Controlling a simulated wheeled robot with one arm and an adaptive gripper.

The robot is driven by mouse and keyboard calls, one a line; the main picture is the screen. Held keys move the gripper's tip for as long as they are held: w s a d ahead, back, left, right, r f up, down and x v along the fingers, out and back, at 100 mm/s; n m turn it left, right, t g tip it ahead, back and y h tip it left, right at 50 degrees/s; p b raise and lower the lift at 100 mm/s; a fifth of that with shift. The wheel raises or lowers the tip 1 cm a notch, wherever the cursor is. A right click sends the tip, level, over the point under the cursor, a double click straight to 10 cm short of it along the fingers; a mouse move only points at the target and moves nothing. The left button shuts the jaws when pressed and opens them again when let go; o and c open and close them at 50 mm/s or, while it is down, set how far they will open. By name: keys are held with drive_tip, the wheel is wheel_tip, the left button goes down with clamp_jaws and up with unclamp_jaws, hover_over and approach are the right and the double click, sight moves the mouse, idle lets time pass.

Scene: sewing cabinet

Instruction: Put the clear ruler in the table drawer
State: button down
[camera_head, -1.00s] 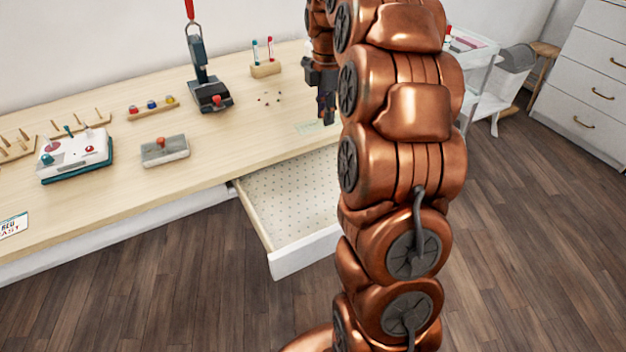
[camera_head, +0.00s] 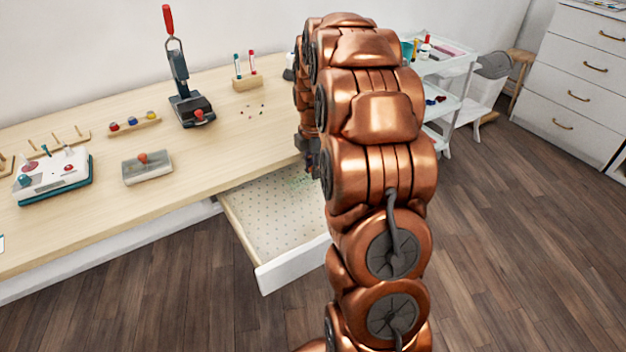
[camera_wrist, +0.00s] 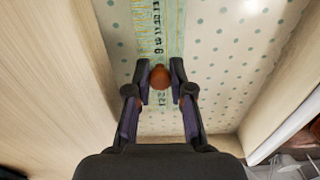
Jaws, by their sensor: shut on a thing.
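The clear ruler (camera_wrist: 158,25) is a greenish see-through strip with dark markings. A round brown knob (camera_wrist: 160,77) sits on it between my fingertips. My gripper (camera_wrist: 159,72) is shut on this knob. In the head view the ruler (camera_head: 300,182) shows as a pale green patch over the back of the open table drawer (camera_head: 262,218), and my arm hides much of my gripper (camera_head: 312,160). The drawer's dotted lining (camera_wrist: 225,60) lies beneath the ruler in the wrist view. I cannot tell whether the ruler touches the lining.
The wooden tabletop (camera_head: 215,165) holds a press with a red handle (camera_head: 183,85), a grey block with a red knob (camera_head: 147,167) and a white-teal device (camera_head: 55,177). A white cart (camera_head: 450,75) stands right of my arm. The rest of the drawer looks empty.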

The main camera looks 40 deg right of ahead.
sight(314, 188)
drive_tip(key=shift+f, duration=2.05)
drive_tip(key=shift+f, duration=0.1)
drive_tip(key=c, duration=1.3)
unclamp_jaws()
